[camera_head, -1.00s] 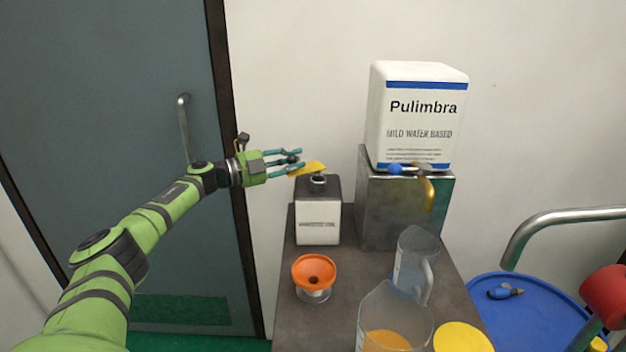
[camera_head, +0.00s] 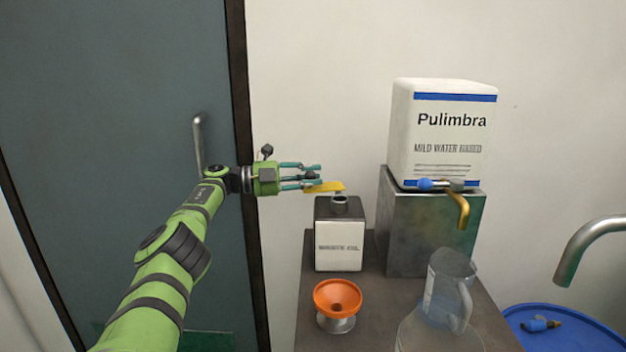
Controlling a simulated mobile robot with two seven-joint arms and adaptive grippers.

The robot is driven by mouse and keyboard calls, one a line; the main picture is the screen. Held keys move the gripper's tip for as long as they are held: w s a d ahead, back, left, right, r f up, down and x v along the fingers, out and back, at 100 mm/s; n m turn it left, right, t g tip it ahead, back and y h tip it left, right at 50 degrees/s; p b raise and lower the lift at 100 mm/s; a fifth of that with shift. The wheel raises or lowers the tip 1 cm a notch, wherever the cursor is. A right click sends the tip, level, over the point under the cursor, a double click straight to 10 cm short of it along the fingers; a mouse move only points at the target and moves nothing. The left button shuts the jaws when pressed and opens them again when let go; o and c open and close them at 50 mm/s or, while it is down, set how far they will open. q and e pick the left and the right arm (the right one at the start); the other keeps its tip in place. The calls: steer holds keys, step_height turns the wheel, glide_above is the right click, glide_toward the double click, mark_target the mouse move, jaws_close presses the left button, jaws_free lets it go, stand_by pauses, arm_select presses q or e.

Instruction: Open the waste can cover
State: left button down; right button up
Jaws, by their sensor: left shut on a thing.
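The waste can (camera_head: 339,246) is a white box with a black top, labelled "WASTE OIL", standing on the dark table. Its round neck (camera_head: 340,205) shows at the top. The yellow cover (camera_head: 325,187) is above and slightly left of the neck, nearly level. My left gripper (camera_head: 316,178) comes in from the left and is shut on the cover's left part. A small gap seems to show between cover and neck; whether they are joined I cannot tell. My right gripper is not in view.
An orange funnel (camera_head: 337,298) stands in front of the can. A metal block (camera_head: 432,228) carries a white Pulimbra container (camera_head: 443,135) with a tap to the right. A clear jug (camera_head: 441,305) stands at front right.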

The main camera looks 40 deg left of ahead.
arm_select(q)
steer(key=shift+f, duration=0.1)
steer(key=c, duration=1.1)
jaws_free()
steer(key=shift+c, duration=0.2)
steer(key=shift+o, duration=0.7)
steer(key=v, duration=0.7)
steer(key=shift+s+a, duration=0.15)
